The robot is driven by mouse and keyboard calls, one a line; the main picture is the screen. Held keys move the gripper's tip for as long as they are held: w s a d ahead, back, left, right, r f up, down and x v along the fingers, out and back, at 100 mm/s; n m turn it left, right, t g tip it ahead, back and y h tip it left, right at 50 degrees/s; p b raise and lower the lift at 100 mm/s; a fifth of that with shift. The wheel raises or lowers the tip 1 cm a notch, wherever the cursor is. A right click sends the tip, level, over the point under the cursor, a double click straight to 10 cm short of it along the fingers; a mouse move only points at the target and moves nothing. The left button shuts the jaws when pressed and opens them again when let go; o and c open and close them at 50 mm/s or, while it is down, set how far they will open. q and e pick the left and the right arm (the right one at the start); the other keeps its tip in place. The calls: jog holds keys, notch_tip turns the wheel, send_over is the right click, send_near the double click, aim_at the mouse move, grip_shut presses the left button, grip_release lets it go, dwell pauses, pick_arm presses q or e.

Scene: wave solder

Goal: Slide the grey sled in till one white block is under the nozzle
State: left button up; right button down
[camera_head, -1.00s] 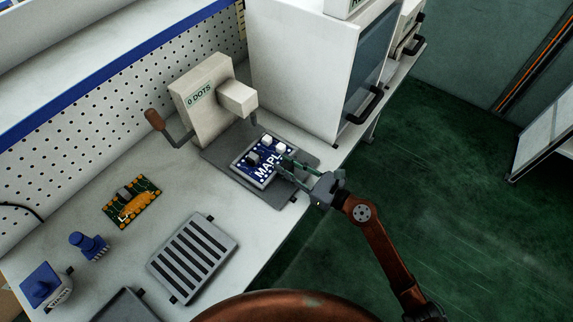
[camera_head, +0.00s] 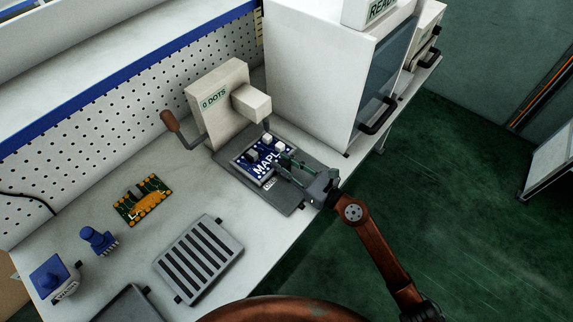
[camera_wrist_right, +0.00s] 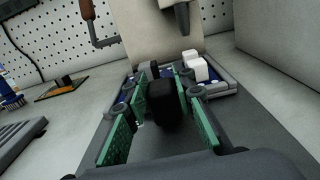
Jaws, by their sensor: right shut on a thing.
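The grey sled (camera_head: 247,178) carries a blue board (camera_head: 255,170) lettered MAPL and lies on a dark base plate (camera_head: 288,208). Two white blocks (camera_head: 267,139) stand at the board's far side, also in the right wrist view (camera_wrist_right: 200,70). The nozzle (camera_head: 266,124) hangs dark from the beige press head, close by the farther white block; whether it is directly above I cannot tell. It also shows in the wrist view (camera_wrist_right: 181,20). My right gripper (camera_head: 283,165) is shut on a black knob (camera_wrist_right: 163,102) at the sled's near side. My left gripper is not seen.
The beige press (camera_head: 214,100), marked 0 DOTS, has a side crank (camera_head: 170,121). A white cabinet (camera_head: 310,75) stands right of it. A green-orange board (camera_head: 143,200), a slotted grey tray (camera_head: 200,260) and blue-topped items (camera_head: 98,240) sit at left on the white bench.

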jog(key=c, duration=2)
grip_release()
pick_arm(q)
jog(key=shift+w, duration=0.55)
pick_arm(e)
jog(key=o, duration=0.4)
jog(key=shift+d, duration=0.1)
jog(key=v, duration=1.2)
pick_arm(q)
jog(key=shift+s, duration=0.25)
